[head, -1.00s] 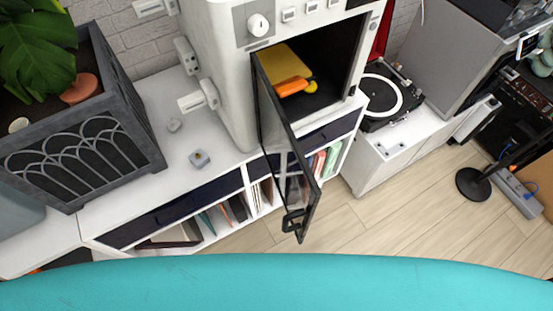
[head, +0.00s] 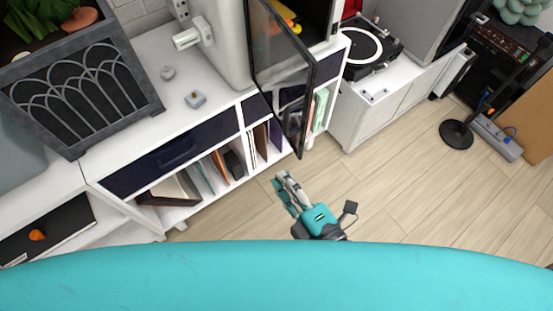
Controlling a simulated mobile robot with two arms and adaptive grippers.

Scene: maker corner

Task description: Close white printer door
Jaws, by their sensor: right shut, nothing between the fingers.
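The white printer (head: 222,45) stands on the white cabinet at the top of the head view, its upper part cut off by the frame. Its dark-framed glass door (head: 284,72) stands open, swung out toward me past the cabinet front. Part of the dark chamber shows behind it, with something yellow and orange (head: 287,18) inside. My right gripper (head: 283,180) is shut and empty, in front of the cabinet and just below the door's lower corner in the picture, apart from it. My left gripper is not in view.
A turntable (head: 356,45) stands to the right of the printer. A black stand base (head: 457,134) is on the floor at right. The wooden floor (head: 400,190) between is clear.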

